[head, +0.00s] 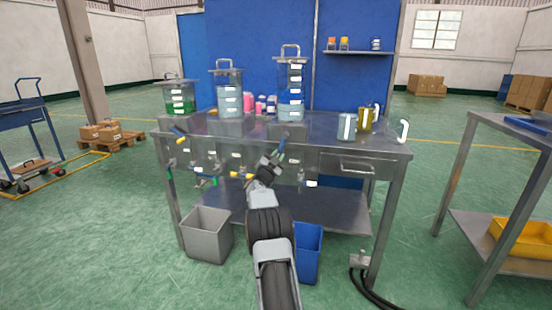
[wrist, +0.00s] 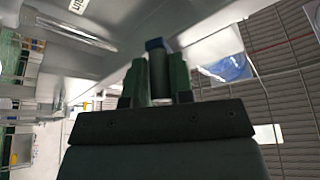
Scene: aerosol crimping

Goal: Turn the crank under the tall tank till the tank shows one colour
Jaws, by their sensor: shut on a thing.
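The tall tank (head: 291,88) stands on the workbench, right of two shorter tanks, with a handle on top and white marks down its front. My gripper (head: 272,160) is at the bench's front edge, below the tall tank. In the wrist view its green fingers (wrist: 158,82) are shut around a grey, upright-looking crank handle (wrist: 158,72) with a blue end (wrist: 154,44). The rest of the crank is mostly hidden by the gripper.
A tank with green liquid (head: 179,96) and a middle tank (head: 228,92) stand left on the workbench (head: 335,150). A grey bin (head: 206,234) and a blue bin (head: 309,250) stand below, beside my arm.

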